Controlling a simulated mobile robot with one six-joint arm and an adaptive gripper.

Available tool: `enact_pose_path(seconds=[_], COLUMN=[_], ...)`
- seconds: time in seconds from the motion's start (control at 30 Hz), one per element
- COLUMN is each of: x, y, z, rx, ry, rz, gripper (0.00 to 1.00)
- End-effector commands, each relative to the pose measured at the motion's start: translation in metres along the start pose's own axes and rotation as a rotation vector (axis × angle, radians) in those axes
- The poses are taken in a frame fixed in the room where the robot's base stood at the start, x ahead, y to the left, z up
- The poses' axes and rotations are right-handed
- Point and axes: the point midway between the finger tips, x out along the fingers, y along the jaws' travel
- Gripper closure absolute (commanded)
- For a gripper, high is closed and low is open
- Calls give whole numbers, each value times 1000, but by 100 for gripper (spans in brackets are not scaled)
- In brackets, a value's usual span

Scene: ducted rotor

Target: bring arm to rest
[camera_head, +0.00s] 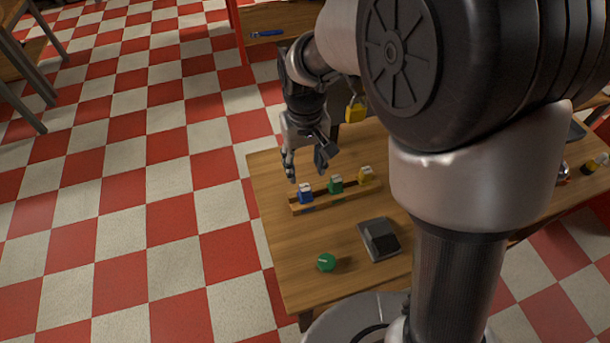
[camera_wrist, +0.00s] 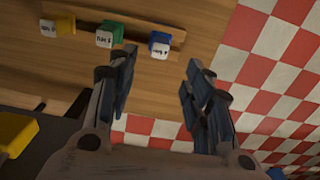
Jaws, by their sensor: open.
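My gripper (camera_head: 307,172) hangs above the back left part of the wooden table (camera_head: 277,215) in the head view, fingers pointing down. In the wrist view my gripper (camera_wrist: 160,80) is open, with nothing between its fingers. My arm reaches across the right half of the head view and hides part of the table. Close to the fingers is a wooden rack (camera_head: 320,203) holding a blue block (camera_head: 306,194), a green block (camera_head: 336,185) and a yellow block (camera_head: 365,174). The wrist view also shows the blue block (camera_wrist: 159,45), green block (camera_wrist: 109,34) and yellow block (camera_wrist: 58,24), with labels too small to read.
A green round knob (camera_head: 326,262) and a dark grey box-like device (camera_head: 380,239) lie on the table's front part. A yellow padlock (camera_head: 355,109) shows behind the gripper, near the arm. Another table with a blue tool (camera_head: 267,34) stands behind. Checkered floor (camera_head: 130,200) is clear at left.

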Motion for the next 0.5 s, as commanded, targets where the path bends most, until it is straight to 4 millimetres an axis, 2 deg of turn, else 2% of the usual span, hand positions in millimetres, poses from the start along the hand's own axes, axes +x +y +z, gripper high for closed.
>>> enact_pose_path(seconds=[0.13,0.5], x=[-15,-25], y=[0,3], z=[0,4], rx=[0,7], ry=[0,10], rz=[0,0], gripper=[54,54])
